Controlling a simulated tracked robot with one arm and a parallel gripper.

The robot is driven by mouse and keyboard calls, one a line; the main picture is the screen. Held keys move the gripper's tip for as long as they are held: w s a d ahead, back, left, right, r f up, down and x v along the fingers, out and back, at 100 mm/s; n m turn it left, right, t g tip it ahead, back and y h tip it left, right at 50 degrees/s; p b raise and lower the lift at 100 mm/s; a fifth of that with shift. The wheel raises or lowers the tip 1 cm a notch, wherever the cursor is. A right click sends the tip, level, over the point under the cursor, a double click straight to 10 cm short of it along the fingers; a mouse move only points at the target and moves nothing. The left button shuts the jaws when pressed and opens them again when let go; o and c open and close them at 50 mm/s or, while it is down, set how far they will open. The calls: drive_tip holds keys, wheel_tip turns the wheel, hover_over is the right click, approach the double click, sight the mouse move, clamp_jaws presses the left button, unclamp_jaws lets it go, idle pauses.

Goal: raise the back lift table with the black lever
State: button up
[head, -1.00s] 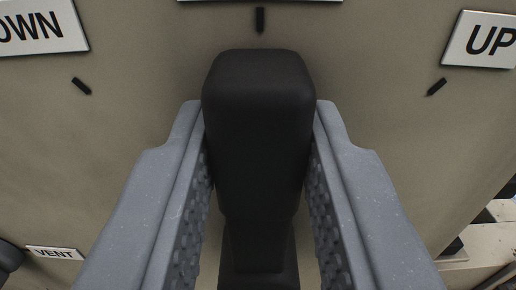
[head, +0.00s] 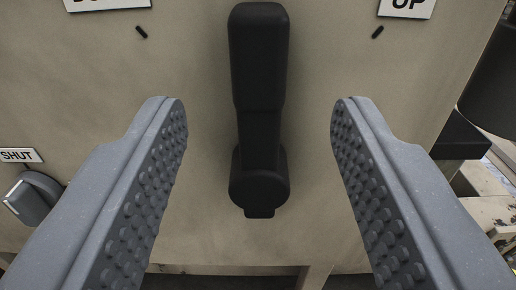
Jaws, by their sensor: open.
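The black lever (head: 259,60) stands upright on a beige panel (head: 200,80) in the head view, its handle pointing up from a round hub (head: 259,190). It points between the UP plate (head: 407,7) at the upper right and a partly cut-off plate (head: 105,4) at the upper left. My gripper (head: 258,115) is open wide, with one finger on each side of the lever and clear gaps to both. Nothing is between the fingertips in contact with them. The back lift table cannot be made out.
A grey knob (head: 33,198) with a SHUT plate (head: 20,155) sits at the lower left of the panel. Dark and pale machine parts (head: 490,190) stand past the panel's right edge. Short black tick marks (head: 377,32) are on the panel.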

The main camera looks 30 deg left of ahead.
drive_tip(key=v, duration=0.8)
drive_tip(key=shift+p, duration=0.45)
